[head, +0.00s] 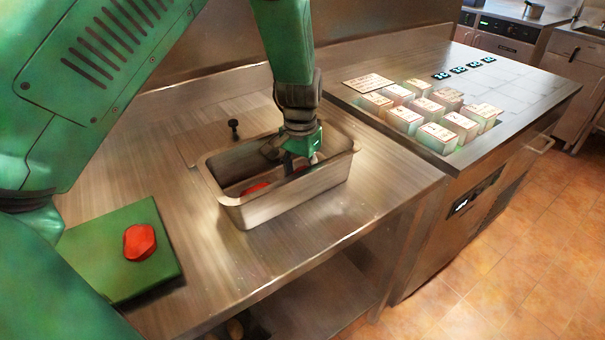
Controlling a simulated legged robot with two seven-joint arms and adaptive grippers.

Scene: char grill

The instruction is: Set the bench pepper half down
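A red pepper half (140,242) lies on a green cutting board (103,245) at the front left of the steel bench. A deep steel pan (290,203) stands on the bench. A red piece (257,188) shows inside the pan on the left, and a bit of red (302,164) shows beside my fingers. My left gripper (293,168) points down into the pan, its fingertips partly hidden by the near wall. I cannot tell whether its fingers hold the red there or are only beside it. My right gripper is not in view.
Several labelled pale blocks (433,137) stand in rows on the counter to the right, with small dark tags (463,69) behind them. A small black knob (234,129) is behind the pan. The bench between board and pan is clear.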

